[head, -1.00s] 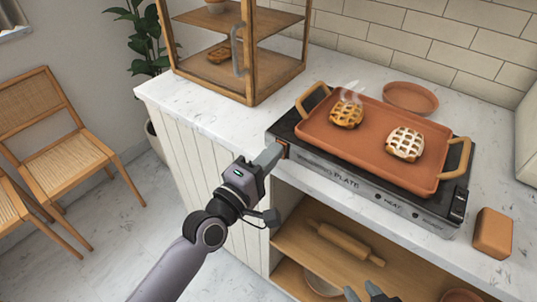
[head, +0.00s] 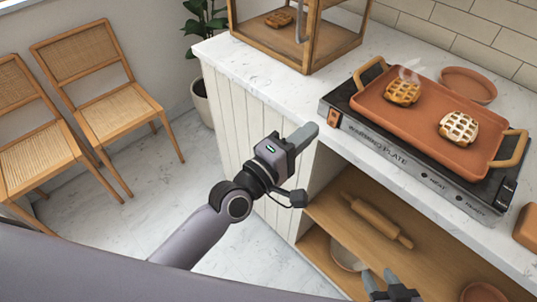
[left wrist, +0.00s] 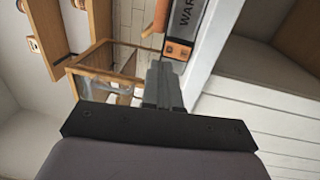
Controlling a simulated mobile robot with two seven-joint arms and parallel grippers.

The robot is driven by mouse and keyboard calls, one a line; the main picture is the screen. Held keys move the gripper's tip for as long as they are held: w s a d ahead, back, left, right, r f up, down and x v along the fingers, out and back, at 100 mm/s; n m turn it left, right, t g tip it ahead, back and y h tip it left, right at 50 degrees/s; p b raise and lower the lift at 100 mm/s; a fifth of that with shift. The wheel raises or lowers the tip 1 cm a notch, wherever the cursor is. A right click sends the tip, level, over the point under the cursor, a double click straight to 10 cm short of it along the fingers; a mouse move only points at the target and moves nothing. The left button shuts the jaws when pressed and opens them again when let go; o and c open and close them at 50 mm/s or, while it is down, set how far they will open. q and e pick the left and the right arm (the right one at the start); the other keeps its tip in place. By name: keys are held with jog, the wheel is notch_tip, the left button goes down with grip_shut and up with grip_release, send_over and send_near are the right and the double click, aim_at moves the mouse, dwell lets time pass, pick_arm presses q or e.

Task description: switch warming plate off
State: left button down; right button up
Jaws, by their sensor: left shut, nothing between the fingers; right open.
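The warming plate (head: 400,165) is a black and grey slab on the counter, with lettering along its front. An orange switch (head: 335,118) is at the left end of its front, and it also shows in the left wrist view (left wrist: 177,50). I cannot tell its position. My left gripper (head: 311,131) is shut and empty, just left of the orange switch with a small gap. In the left wrist view the closed fingers (left wrist: 165,75) point toward the plate's corner. My right gripper (head: 390,285) is open and empty at the bottom, by the lower shelf.
A terracotta tray (head: 425,118) with two waffles, one steaming, sits on the plate. A wooden display case (head: 300,45) stands behind left on the counter. A rolling pin (head: 376,220) lies on the shelf below. Two chairs (head: 95,75) stand left; floor between is clear.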

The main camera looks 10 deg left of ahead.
pick_arm(q)
jog(key=r+v, duration=0.1)
jog(key=v, duration=0.7)
jog(key=shift+r, duration=0.4)
jog(key=s+a+f+m+g+y, duration=0.2)
jog(key=s+a+f+m+y, duration=0.2)
jog(key=f, duration=0.7)
jog(key=s+a+f+m+g+y, duration=0.3)
jog(key=s+a+f+m+y, duration=0.2)
jog(key=s+a+f+m, duration=0.3)
jog(key=a+f+m, duration=0.1)
jog(key=a+f, duration=0.2)
jog(key=f, duration=0.1)
jog(key=shift+f, duration=0.25)
